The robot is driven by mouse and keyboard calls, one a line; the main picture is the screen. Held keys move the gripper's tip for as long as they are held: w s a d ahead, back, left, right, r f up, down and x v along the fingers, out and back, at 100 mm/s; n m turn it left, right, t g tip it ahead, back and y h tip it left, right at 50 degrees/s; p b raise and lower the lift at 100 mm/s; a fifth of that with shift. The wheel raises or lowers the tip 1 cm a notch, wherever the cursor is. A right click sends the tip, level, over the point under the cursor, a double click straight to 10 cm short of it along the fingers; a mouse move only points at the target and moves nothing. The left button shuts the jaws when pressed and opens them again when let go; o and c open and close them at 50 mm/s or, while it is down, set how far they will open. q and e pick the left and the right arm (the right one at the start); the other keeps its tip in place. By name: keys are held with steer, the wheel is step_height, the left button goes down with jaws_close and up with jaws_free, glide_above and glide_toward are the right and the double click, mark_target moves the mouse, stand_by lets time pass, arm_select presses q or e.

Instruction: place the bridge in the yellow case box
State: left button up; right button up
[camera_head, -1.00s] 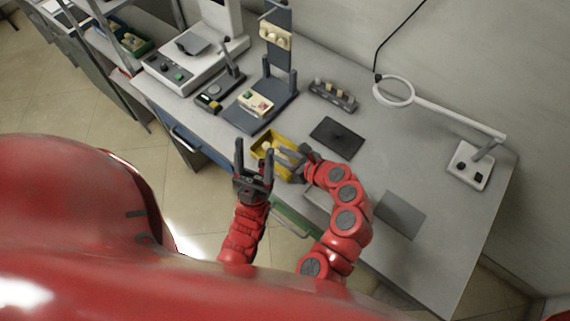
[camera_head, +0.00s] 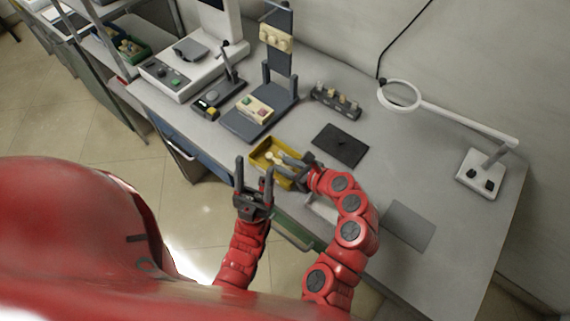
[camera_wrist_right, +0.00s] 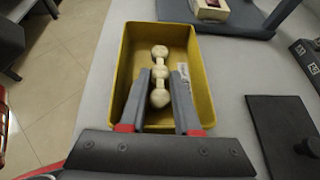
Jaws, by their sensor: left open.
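The bridge (camera_wrist_right: 160,74), a pale cream piece of rounded beads in a row, is inside the outline of the yellow case box (camera_wrist_right: 121,75). My right gripper (camera_wrist_right: 162,82) reaches over the near wall of the box, with its fingers close on both sides of the bridge's near end; it looks shut on it. I cannot tell whether the bridge touches the box floor. In the head view the yellow box (camera_head: 262,146) sits at the table's front edge, with my right gripper (camera_head: 288,163) over it. My left gripper (camera_head: 253,178) is open and empty, in front of the table edge.
A dark flat plate (camera_head: 340,144) lies right of the box. Behind are a dark rack (camera_head: 335,101) with several pale pieces and a grey stand (camera_head: 245,124) bearing a small cream block. A ring lamp (camera_head: 487,172) and a grey mat (camera_head: 409,225) are to the right.

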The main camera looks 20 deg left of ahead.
steer(key=o, duration=0.3)
steer(key=shift+r, duration=0.2)
steer(key=v, duration=1)
steer(key=shift+d+r, duration=0.15)
steer(key=shift+d, duration=0.25)
steer(key=shift+s+d+r, duration=0.25)
steer(key=shift+s+d, duration=0.1)
steer(key=shift+d, duration=0.05)
